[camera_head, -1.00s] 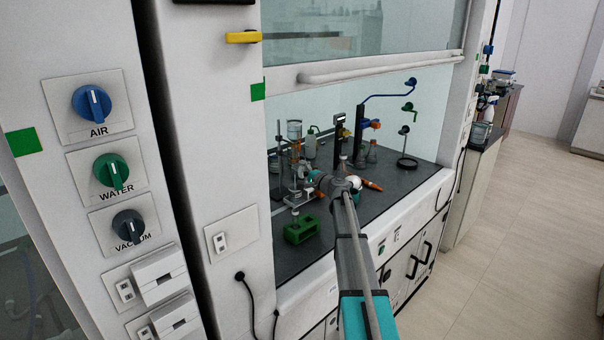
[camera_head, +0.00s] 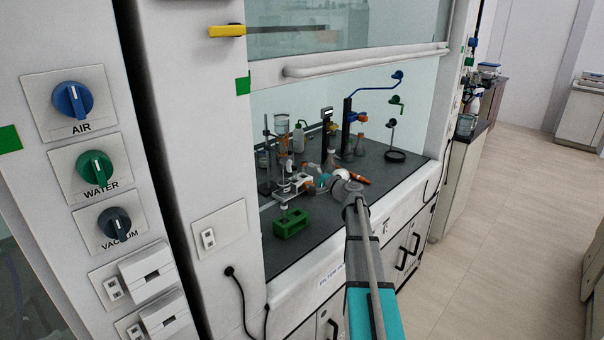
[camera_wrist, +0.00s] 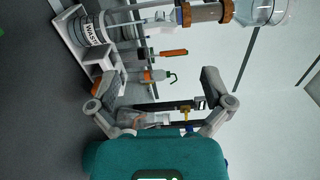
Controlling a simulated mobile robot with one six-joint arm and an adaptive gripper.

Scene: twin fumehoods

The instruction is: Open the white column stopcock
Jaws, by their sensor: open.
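A glass column with an amber filling (camera_head: 283,140) stands clamped in the left part of the fumehood. In the wrist view the column (camera_wrist: 210,12) lies sideways along the top edge, with a clear bulb at its right. A thin pale section (camera_wrist: 155,18) left of the amber part seems to hold the white stopcock, but its handle is unclear. A beaker labelled WASTE (camera_wrist: 92,29) is at the column's lower end. My gripper (camera_wrist: 157,82) is open and empty, its fingers apart and below the column in that view. In the head view my wrist hides part of the gripper.
A green rack (camera_head: 291,223) stands in front of the column on the dark worktop (camera_head: 300,254). Bottles, flasks and an orange-handled item (camera_head: 355,178) stand or lie behind and right. The raised sash (camera_head: 370,62) is above my arm.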

